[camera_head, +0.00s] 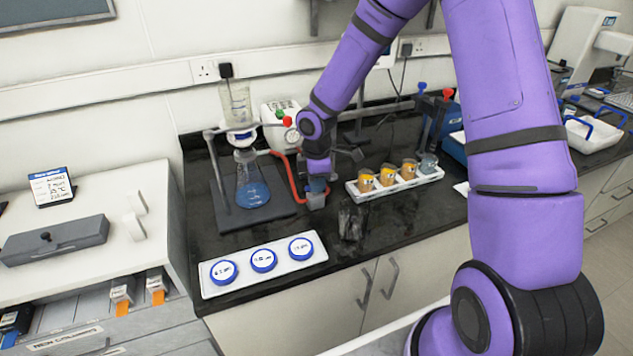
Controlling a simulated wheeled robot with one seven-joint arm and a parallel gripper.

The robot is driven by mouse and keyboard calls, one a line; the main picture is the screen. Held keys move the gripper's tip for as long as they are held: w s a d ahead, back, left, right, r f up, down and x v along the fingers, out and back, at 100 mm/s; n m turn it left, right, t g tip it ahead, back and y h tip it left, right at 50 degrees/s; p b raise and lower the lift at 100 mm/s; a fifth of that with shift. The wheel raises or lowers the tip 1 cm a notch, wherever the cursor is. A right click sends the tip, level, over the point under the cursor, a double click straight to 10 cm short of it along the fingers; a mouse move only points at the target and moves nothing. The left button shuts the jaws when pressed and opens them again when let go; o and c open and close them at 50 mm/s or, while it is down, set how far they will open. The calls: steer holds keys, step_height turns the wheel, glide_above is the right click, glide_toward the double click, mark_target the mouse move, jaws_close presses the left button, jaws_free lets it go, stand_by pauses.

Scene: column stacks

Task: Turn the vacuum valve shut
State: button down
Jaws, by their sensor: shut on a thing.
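The vacuum valve (316,199) is a small grey-blue block on the black bench, at the end of the red hose (291,183). My gripper (317,176) points down right over it and is shut on the top of the valve. The fingers and my wrist hide the valve's handle, so its turn position cannot be told. The red hose runs left towards a conical flask (251,187) with blue liquid, which stands on a dark stand base under a filter funnel (235,103).
A white pump (279,122) stands behind the gripper. A white rack (408,181) with several small cups is close on the right. A white tray (217,289) with three blue-rimmed dishes lies in front. A clear container (352,221) stands just right of the valve.

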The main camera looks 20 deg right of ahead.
steer(key=m, duration=0.3)
steer(key=shift+m, duration=0.3)
steer(key=m, duration=0.4)
steer(key=shift+s+a+m, duration=0.1)
steer(key=shift+m, duration=0.2)
steer(key=m, duration=0.4)
steer(key=shift+a+m, duration=0.1)
steer(key=shift+m, duration=1.6)
steer(key=c, duration=1.2)
jaws_free()
steer(key=shift+o, duration=0.2)
steer(key=shift+s, duration=0.1)
